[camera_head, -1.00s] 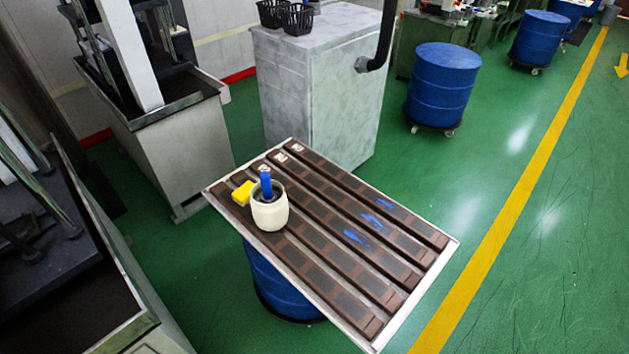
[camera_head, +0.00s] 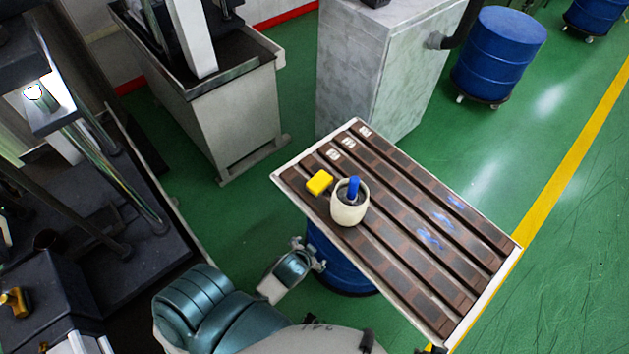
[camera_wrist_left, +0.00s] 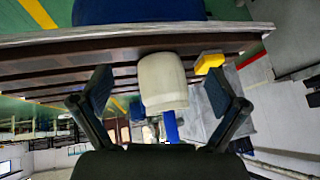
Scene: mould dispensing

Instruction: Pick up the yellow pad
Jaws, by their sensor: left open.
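In the left wrist view, which is upside down, the pad (camera_wrist_left: 209,63) is at right, by the right fingertip. The pot (camera_wrist_left: 163,82) appears between the spread fingers, with no contact evident. My left gripper (camera_wrist_left: 158,75) is open and empty. In the head view my left arm reaches up from the bottom toward the table's near-left side. My right gripper is not in view.
A blue drum (camera_head: 342,262) stands under the table. A grey cabinet (camera_head: 368,75) is behind it, and another blue drum (camera_head: 497,60) is at the back right. Machines stand on the left. The table's right part is clear apart from blue marks.

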